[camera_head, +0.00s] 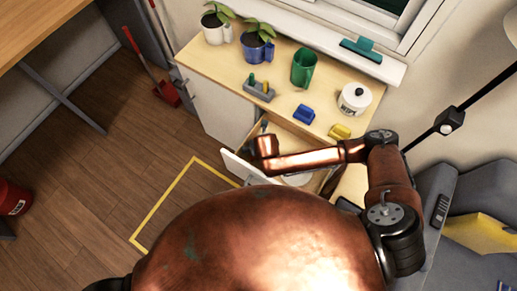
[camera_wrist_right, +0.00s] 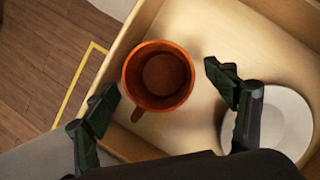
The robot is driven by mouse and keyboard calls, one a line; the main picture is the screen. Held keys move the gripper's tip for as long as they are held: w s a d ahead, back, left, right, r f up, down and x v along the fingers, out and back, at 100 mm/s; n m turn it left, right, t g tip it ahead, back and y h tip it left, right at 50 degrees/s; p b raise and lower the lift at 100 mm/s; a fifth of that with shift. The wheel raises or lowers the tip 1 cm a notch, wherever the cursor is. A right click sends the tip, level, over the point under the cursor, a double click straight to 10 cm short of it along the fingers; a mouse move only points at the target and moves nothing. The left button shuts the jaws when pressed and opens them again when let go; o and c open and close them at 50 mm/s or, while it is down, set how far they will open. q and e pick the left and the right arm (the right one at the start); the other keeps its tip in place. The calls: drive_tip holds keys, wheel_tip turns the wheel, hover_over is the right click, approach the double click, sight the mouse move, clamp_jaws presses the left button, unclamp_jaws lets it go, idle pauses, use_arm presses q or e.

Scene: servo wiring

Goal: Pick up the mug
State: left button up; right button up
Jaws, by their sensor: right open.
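An orange-red mug (camera_wrist_right: 158,76) stands upright in an open wooden drawer (camera_wrist_right: 245,48) in the right wrist view. Its opening faces the camera and its handle points down in the picture. My right gripper (camera_wrist_right: 161,80) is open and empty, with its dark fingers on either side of the mug in the picture. I cannot tell how far above the mug it is. In the head view my right arm reaches over the drawer and the orange-red mug cannot be made out. A green mug (camera_head: 303,68) stands on the counter. My left gripper is out of view.
A white plate (camera_wrist_right: 286,122) lies in the drawer right of the mug. On the counter (camera_head: 217,71) are potted plants (camera_head: 257,46), a tool holder (camera_head: 259,90), a blue item (camera_head: 304,114), a yellow item (camera_head: 340,132) and a white canister (camera_head: 354,98). Yellow tape marks the floor.

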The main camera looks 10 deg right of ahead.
drive_tip(key=shift+x, duration=1.15)
drive_tip(key=shift+c, duration=0.7)
drive_tip(key=c, duration=1.4)
drive_tip(key=shift+o, duration=0.2)
